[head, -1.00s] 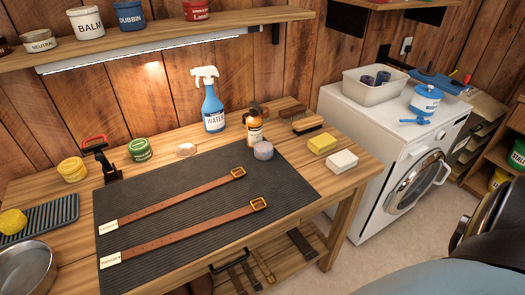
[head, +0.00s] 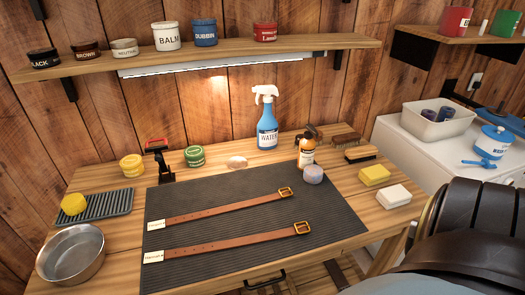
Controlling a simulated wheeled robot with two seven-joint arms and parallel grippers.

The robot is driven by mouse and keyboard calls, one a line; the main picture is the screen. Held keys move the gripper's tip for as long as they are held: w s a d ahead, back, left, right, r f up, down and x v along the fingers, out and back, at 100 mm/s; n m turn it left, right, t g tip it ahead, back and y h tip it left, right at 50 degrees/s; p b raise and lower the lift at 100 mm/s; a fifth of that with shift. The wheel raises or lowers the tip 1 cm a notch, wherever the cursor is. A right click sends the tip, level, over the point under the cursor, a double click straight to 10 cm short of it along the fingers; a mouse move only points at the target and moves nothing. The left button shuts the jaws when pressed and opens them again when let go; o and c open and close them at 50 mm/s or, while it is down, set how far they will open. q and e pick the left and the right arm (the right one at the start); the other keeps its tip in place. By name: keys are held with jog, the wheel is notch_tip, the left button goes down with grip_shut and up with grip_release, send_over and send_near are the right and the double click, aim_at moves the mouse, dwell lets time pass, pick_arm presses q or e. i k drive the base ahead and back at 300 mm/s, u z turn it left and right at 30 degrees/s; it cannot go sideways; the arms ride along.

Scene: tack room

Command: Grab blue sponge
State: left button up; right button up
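A round pale grey-blue piece (head: 313,174) sits on the right edge of the dark ribbed mat (head: 225,230), just in front of a small amber bottle (head: 306,152). It is the closest match to the blue sponge; I cannot tell its material for sure. A yellow block sponge (head: 374,175) and a white block (head: 394,196) lie on the bare wood to its right. Neither of my grippers is in view. A dark part of my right arm fills the lower right corner, with no fingers showing.
Two brown straps (head: 245,242) lie on the mat. A blue spray bottle (head: 267,122) stands behind it, brushes (head: 345,140) at the back right. A metal bowl (head: 70,253) is front left. A shelf (head: 200,56) with jars overhangs the bench. A white bin (head: 438,119) is at right.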

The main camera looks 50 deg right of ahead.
aim_at(313, 174)
jog(key=u, duration=1.35)
jog(key=k, duration=0.95)
jog(key=z, duration=1.7)
jog(key=i, duration=0.1)
